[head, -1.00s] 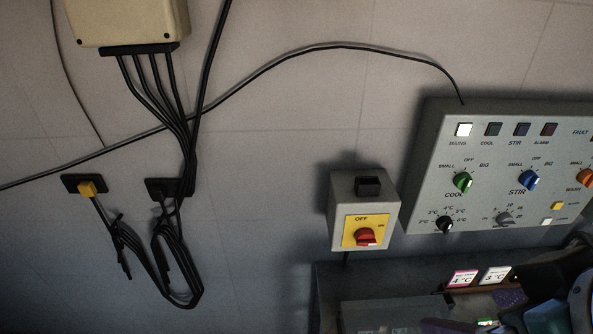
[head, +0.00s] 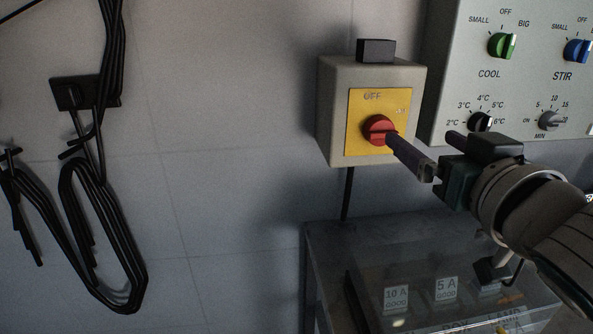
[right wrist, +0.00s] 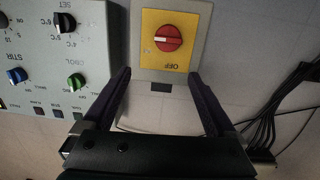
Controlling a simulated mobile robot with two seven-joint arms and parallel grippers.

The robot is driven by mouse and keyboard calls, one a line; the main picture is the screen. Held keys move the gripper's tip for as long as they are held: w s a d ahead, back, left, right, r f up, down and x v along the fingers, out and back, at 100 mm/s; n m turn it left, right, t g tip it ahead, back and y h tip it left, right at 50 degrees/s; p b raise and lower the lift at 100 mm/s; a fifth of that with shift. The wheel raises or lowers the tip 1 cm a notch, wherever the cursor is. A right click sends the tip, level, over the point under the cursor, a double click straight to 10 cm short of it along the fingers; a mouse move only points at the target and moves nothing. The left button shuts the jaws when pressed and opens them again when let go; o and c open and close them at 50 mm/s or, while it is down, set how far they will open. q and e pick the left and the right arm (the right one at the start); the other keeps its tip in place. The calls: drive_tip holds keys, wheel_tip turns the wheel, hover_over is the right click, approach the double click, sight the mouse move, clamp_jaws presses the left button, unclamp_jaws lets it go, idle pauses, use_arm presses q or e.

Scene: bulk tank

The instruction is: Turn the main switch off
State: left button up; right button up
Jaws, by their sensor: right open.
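The main switch is a grey box (head: 325,110) on the wall with a yellow plate (head: 362,108) and a red knob (head: 378,127). It also shows upside down in the right wrist view, where the red knob (right wrist: 168,38) has its white mark toward the ON side, not OFF. My right gripper (head: 398,148) reaches in from the right, its fingertips close to the knob in the head view. In the right wrist view my open fingers (right wrist: 160,77) are spread wide with nothing between them, and the knob lies beyond their tips. Contact is not visible. My left gripper is not in view.
A control panel (head: 444,70) with green and blue knobs is right of the switch. Below is a clear-topped case (head: 325,240) with labelled parts. Looped black cables (head: 66,215) hang at left. The wall between cables and switch is bare.

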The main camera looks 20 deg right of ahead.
sight(381, 132)
use_arm(q)
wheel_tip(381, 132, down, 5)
drive_tip(key=b, duration=0.2)
drive_tip(key=shift+b, duration=0.4)
use_arm(e)
drive_tip(key=a+f+x, duration=0.1)
drive_tip(key=f+x, duration=0.1)
drive_tip(key=x, duration=0.9)
drive_tip(key=shift+f+t, duration=0.2)
drive_tip(key=shift+t, duration=0.2)
drive_tip(key=shift+w, duration=0.1)
drive_tip(key=c, duration=1.4)
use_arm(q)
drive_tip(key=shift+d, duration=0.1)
use_arm(e)
drive_tip(key=shift+o, duration=0.2)
drive_tip(key=shift+n, duration=0.3)
